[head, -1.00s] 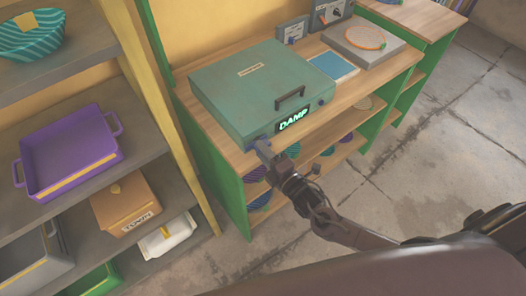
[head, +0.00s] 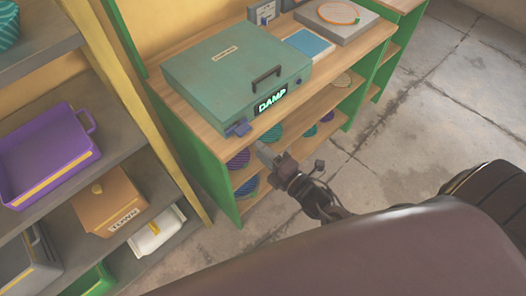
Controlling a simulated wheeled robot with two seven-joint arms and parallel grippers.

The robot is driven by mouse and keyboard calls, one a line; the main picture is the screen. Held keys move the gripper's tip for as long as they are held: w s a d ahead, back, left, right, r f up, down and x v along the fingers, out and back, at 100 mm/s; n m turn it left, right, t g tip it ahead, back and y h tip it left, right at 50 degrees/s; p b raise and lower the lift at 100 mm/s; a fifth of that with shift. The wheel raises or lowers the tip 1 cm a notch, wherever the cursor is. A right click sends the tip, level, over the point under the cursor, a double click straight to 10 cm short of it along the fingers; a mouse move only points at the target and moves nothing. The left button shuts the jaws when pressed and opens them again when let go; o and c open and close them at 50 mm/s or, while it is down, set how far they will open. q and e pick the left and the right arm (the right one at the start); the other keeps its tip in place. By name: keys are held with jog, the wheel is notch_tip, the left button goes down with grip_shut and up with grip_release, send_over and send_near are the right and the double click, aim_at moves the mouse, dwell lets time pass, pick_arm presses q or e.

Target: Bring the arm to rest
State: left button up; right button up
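The teal plate press (head: 225,75) sits shut on the wooden bench top, with a dark handle on its lid and a lit "DAMP" sign (head: 272,101) on its front. A blue tab (head: 238,129) sticks out at its lower front left. My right gripper (head: 262,150) is in front of the bench, below the press's front edge and apart from the tab. Its fingers are small and seen from behind, so I cannot tell whether they are open. My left gripper is not in view.
The green-sided bench (head: 223,187) holds several plates on its lower shelves. A grey device with an orange ring (head: 338,14) stands on top. Left, a shelf unit carries a purple tray (head: 50,160), a brown box (head: 108,200) and a white packet (head: 157,231). The floor (head: 430,110) at right is clear.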

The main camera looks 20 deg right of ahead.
dwell(0.3)
jog(key=s+d+f+m+g+h, duration=0.2)
jog(key=s+d+f+m+g, duration=0.15)
jog(key=f, duration=0.65)
jog(key=s+d+f+m+g+h, duration=0.2)
jog(key=s+d+f+m, duration=0.15)
jog(key=f, duration=0.65)
jog(key=s+d+f+m+g+h, duration=0.25)
jog(key=d+f+m, duration=0.2)
jog(key=f, duration=0.55)
jog(key=s+a+f+m+g, duration=0.2)
jog(key=s+f, duration=0.2)
jog(key=s, duration=0.4)
jog(key=s+a+f+m+g, duration=0.1)
jog(key=s+f+m+g, duration=0.2)
jog(key=s, duration=0.4)
jog(key=s+a+f+m+g, duration=0.2)
jog(key=s+f+m+g, duration=0.1)
jog(key=s+f, duration=0.3)
jog(key=s, duration=0.2)
jog(key=shift+s+a, duration=0.3)
jog(key=shift+s, duration=0.05)
jog(key=shift+c, duration=0.2)
